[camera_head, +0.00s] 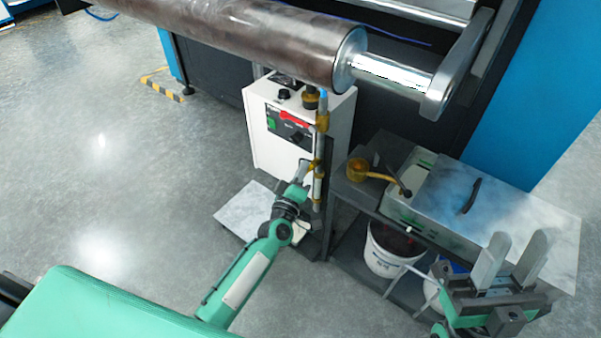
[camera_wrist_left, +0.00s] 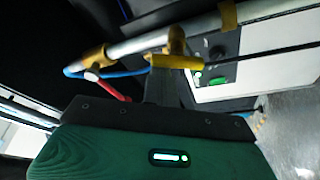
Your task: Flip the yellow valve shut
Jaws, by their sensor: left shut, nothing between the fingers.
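The yellow valve handle (camera_wrist_left: 178,62) shows in the left wrist view as a short yellow bar beside a brass fitting on a grey pipe (camera_wrist_left: 140,45). It lies across the pipe's side, right at the tips of my left gripper (camera_wrist_left: 163,78). That gripper is shut with nothing in it; I cannot tell whether it touches the handle. In the head view my left gripper (camera_head: 303,171) is beside the upright pipe (camera_head: 318,190) in front of the white box, and largely hides the handle. My right gripper (camera_head: 510,262) is open and empty at the lower right.
A white control box (camera_head: 268,130) stands behind the pipe, under a large brown roll (camera_head: 240,38). A dark bench (camera_head: 352,190) at the right carries a yellow ladle (camera_head: 358,168) and a metal-lidded tank (camera_head: 490,205). A white bucket (camera_head: 388,255) stands below. The floor at left is clear.

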